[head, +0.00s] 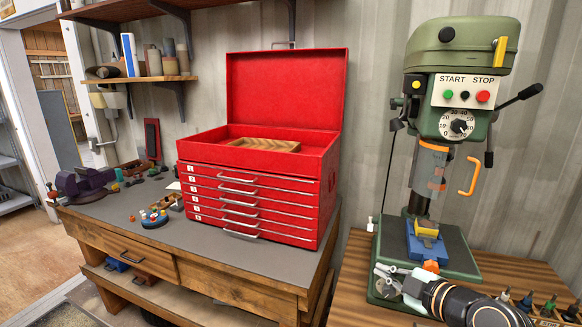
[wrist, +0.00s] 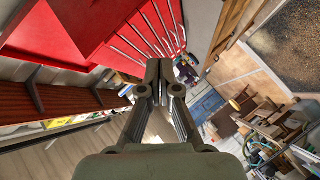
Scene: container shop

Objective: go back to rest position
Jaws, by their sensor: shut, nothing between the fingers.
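My gripper (head: 382,271) is at the lower right of the head view, low in front of the drill press base, with my dark wrist behind it. In the wrist view my gripper (wrist: 160,70) points forward with its fingers together and nothing between them. The red tool chest (wrist: 130,30) fills the upper left of the wrist view, beyond the fingers. In the head view the red tool chest (head: 250,205) stands on the workbench with its lid up. A wooden tray (head: 264,145) lies in its open top.
The green drill press (head: 455,120) stands right beside my gripper, with a blue vise (head: 428,242) on its base. Several screwdrivers (head: 527,300) stand at the lower right. The workbench (head: 275,265) has a bare strip in front of the chest. A purple vise (head: 85,184) sits at its left end.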

